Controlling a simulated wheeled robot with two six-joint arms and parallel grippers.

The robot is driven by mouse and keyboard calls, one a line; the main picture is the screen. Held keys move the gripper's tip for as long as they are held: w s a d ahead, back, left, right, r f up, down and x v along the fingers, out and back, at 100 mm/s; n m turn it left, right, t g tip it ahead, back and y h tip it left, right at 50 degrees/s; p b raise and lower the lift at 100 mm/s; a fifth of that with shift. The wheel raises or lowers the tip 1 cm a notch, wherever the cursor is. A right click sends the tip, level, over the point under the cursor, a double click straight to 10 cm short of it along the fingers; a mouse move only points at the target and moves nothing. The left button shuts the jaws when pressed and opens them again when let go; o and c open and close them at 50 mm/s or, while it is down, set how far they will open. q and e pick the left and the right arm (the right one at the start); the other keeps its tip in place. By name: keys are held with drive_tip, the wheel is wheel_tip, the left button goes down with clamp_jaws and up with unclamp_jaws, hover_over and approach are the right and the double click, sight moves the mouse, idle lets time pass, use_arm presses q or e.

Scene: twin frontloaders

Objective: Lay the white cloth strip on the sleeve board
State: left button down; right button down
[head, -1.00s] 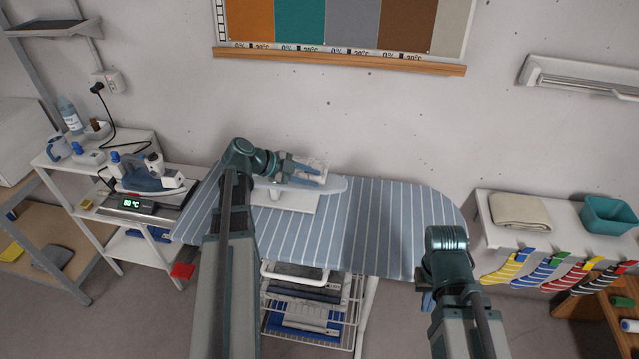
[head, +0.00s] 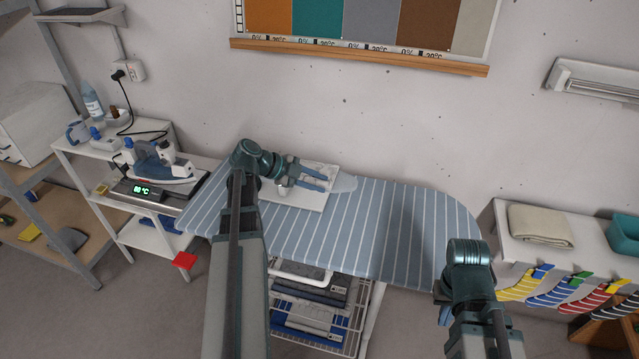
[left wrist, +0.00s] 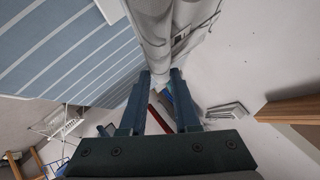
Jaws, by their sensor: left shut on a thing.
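The white cloth strip (head: 318,172) is held by my left gripper (head: 315,180), which is shut on it above the sleeve board. In the left wrist view the strip (left wrist: 165,30) shows as pale, folded fabric reaching down to the fingertips (left wrist: 162,78). I cannot tell how much of the cloth touches the board. My right gripper (head: 440,288) is low at the right, mostly hidden by its own arm.
The striped ironing board (head: 400,225) lies under the sleeve board, its right part clear. An iron (head: 160,165) stands on a shelf at the left. A folded beige cloth (head: 540,226) and a teal bin (head: 625,235) are at the right. The wall is close behind.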

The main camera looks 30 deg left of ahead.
use_arm(q)
drive_tip(key=c, duration=0.6)
unclamp_jaws()
drive_tip(key=shift+w+d+f, duration=0.1)
drive_tip(key=shift+c, duration=0.2)
drive_tip(key=shift+r, duration=0.2)
drive_tip(key=p+v, duration=0.7)
drive_tip(key=v, duration=0.5)
drive_tip(key=shift+f, duration=0.1)
